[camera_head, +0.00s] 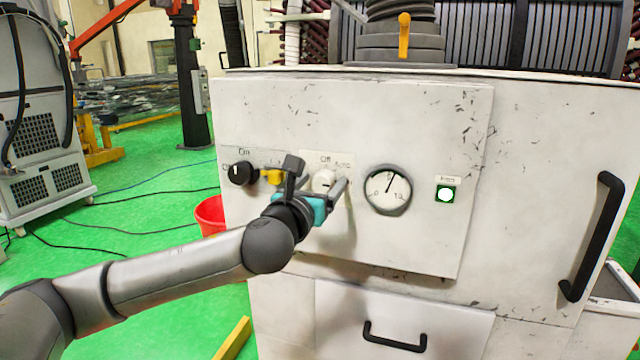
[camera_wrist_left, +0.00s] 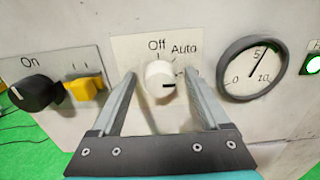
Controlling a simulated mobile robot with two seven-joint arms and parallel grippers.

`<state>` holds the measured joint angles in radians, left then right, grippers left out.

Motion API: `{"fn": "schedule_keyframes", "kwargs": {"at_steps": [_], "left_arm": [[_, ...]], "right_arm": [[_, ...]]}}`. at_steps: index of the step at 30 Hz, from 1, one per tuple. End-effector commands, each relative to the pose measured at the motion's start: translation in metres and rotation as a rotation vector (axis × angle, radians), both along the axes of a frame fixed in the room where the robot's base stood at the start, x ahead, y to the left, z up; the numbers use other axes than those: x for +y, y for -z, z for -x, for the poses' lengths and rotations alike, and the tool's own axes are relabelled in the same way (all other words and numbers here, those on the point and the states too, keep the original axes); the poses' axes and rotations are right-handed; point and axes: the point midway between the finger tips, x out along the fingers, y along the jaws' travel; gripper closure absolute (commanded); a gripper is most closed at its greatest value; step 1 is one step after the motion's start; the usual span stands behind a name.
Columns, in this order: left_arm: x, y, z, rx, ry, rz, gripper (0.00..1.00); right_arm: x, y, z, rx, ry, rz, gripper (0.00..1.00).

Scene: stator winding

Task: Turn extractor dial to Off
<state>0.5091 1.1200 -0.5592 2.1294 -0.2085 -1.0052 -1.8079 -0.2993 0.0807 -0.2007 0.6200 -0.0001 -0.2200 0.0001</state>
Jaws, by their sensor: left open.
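The extractor dial (camera_head: 324,180) is a round white knob on the pale front panel of the cabinet. In the left wrist view the dial (camera_wrist_left: 159,78) carries a short black mark that points right. "Off" is printed above it and "Auto" at its upper right, with a further tick to the right. My left gripper (camera_head: 317,172) is open, and its two fingers stand on either side of the dial. In the left wrist view the gripper (camera_wrist_left: 160,76) shows gaps between both fingers and the knob. My right gripper is not in view.
Left of the dial are a black knob (camera_wrist_left: 35,92) marked "On" and a yellow switch (camera_wrist_left: 84,88). Right of it are a round gauge (camera_head: 388,189) and a lit green button (camera_head: 446,194). A black door handle (camera_head: 592,236) and a drawer handle (camera_head: 394,341) stick out.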

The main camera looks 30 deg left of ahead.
Motion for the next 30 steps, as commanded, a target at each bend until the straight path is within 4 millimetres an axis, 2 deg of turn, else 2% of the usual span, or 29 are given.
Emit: {"fn": "schedule_keyframes", "kwargs": {"at_steps": [2, 22, 30], "left_arm": [[0.0001, 0.0001, 0.0001, 0.0, 0.0, 0.0, 0.25], [0.0001, 0.0002, 0.0003, 0.0, 0.0, -0.001, 1.0], [0.0001, 0.0003, 0.0003, -0.002, 0.0, 0.012, 1.0]], "right_arm": [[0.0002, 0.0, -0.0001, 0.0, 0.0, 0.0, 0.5], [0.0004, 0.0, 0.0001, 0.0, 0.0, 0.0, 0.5], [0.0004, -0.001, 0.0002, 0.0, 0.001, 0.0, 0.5]]}}
